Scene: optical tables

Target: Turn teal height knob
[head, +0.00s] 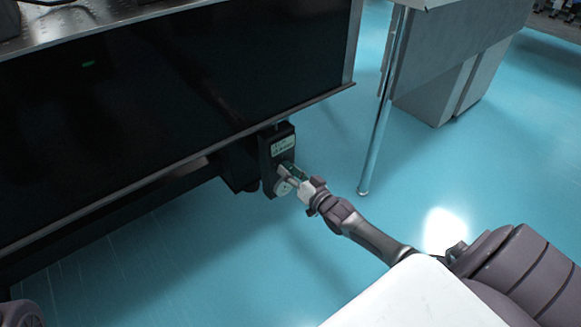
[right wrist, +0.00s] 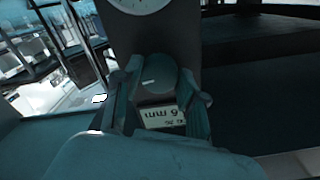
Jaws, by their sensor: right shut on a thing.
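The teal height knob (right wrist: 158,76) is a round disc in the right wrist view, dark teal in this light, with a small pale mark on its face. It sits on a dark upright control box (head: 268,165) below the edge of the optical table. My right gripper (head: 289,176) reaches the box from the right. In the right wrist view its two fingers (right wrist: 160,84) stand on either side of the knob, shut on it. In the head view the gripper largely hides the knob. My left gripper is not in view.
A pale label (head: 283,145) is above the knob and a white dial (head: 283,188) below it. The optical table (head: 180,75) has a dark side and a projecting lower edge. A metal table leg (head: 376,140) stands to the right. Blue floor (head: 210,250) is clear.

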